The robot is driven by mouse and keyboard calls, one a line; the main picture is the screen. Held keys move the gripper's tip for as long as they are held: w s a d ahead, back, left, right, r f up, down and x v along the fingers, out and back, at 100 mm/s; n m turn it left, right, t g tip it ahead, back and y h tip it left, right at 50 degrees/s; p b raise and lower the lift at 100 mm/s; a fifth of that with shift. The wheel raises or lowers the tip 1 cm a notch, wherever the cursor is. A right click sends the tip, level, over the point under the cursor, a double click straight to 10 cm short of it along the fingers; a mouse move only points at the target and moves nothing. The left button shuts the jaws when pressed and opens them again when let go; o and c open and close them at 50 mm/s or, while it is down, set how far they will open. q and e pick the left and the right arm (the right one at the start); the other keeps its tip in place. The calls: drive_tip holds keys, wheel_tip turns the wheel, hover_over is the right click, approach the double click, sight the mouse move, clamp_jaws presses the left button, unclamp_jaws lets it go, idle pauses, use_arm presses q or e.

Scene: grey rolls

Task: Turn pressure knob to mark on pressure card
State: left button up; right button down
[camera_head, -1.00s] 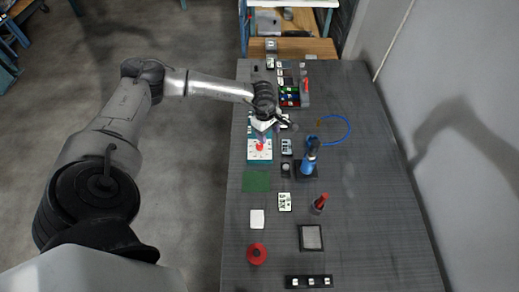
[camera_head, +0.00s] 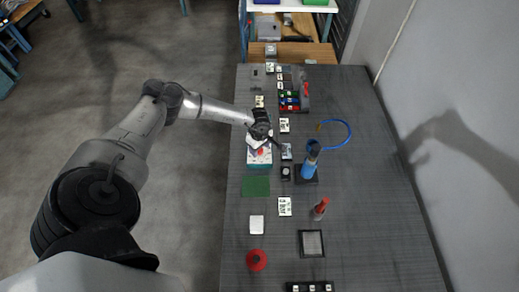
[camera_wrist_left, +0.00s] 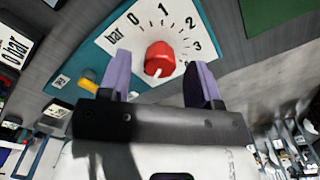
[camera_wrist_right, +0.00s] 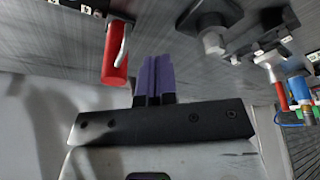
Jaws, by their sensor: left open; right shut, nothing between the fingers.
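The red pressure knob (camera_wrist_left: 159,59) sits on a white dial plate (camera_wrist_left: 117,33) marked "bar" with numbers from 0 upward. A white line on the knob points toward the bottom of the left wrist view. My left gripper (camera_wrist_left: 162,66) is open, its purple fingers on either side of the knob with gaps showing. In the head view the knob (camera_head: 261,152) is partly covered by my left gripper (camera_head: 260,142). A white card (camera_wrist_left: 14,56) with "bar" lettering lies left of the dial; its mark is unclear. My right gripper (camera_wrist_right: 154,77) is shut and empty, outside the head view.
A blue upright tool (camera_head: 311,162) stands right of the dial, near a blue hose loop (camera_head: 349,132). A green mat (camera_head: 256,187) lies in front. A red-handled item (camera_head: 320,208) stands farther right. The table's right side is mostly clear.

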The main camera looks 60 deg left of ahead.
use_arm(q)
drive_tip(key=shift+f, duration=0.75)
drive_tip(key=shift+c, duration=0.4)
drive_tip(key=c, duration=0.9)
drive_tip(key=shift+o, duration=0.2)
drive_tip(key=shift+n, duration=0.3)
